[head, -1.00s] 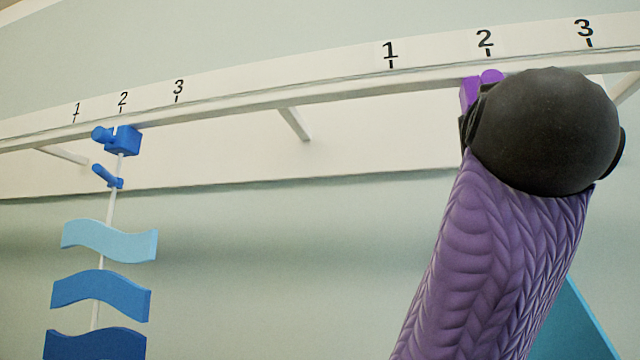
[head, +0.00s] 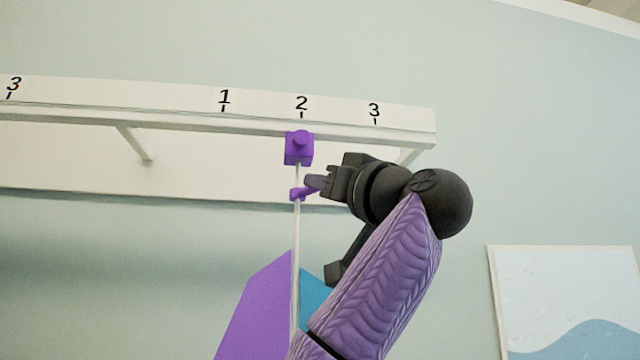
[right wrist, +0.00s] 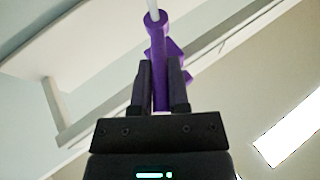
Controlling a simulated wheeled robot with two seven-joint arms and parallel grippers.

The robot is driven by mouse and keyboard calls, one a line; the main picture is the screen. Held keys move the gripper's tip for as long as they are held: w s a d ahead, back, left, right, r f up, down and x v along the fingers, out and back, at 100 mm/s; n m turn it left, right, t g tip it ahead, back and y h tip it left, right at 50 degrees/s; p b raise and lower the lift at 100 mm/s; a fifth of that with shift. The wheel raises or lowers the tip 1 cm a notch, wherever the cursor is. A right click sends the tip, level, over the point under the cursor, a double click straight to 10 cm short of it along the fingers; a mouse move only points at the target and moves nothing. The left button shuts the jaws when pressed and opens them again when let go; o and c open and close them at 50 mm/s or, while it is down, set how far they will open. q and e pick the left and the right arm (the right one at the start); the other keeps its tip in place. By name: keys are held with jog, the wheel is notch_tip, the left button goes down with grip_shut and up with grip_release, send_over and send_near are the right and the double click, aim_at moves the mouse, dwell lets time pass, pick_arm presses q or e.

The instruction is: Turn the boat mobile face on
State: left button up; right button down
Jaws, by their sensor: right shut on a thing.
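The boat mobile hangs from the white rail by a purple block (head: 299,148) under the mark 2. A thin white rod (head: 296,230) runs down from it to a purple panel (head: 258,310) and a blue panel (head: 315,297). The lower part is cut off or behind my right arm. A purple handle (head: 298,194) sticks out from the rod just below the block. My right gripper (head: 325,182) is shut on this handle from the right. In the right wrist view the handle (right wrist: 157,75) lies between the two fingers. My left gripper is out of view.
The white rail (head: 180,120) carries marks 1, 2 and 3 and ends a little right of the mobile. Brackets join it to the wall. A framed picture (head: 570,270) hangs at the lower right. The wall left of the mobile is clear.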

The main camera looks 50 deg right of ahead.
jog(key=shift+d+n+y, duration=0.1)
jog(key=shift+n+y, duration=0.2)
jog(key=shift+y, duration=0.1)
jog(key=c, duration=0.6)
grip_release()
jog(key=b+v, duration=0.5)
jog(key=v, duration=0.5)
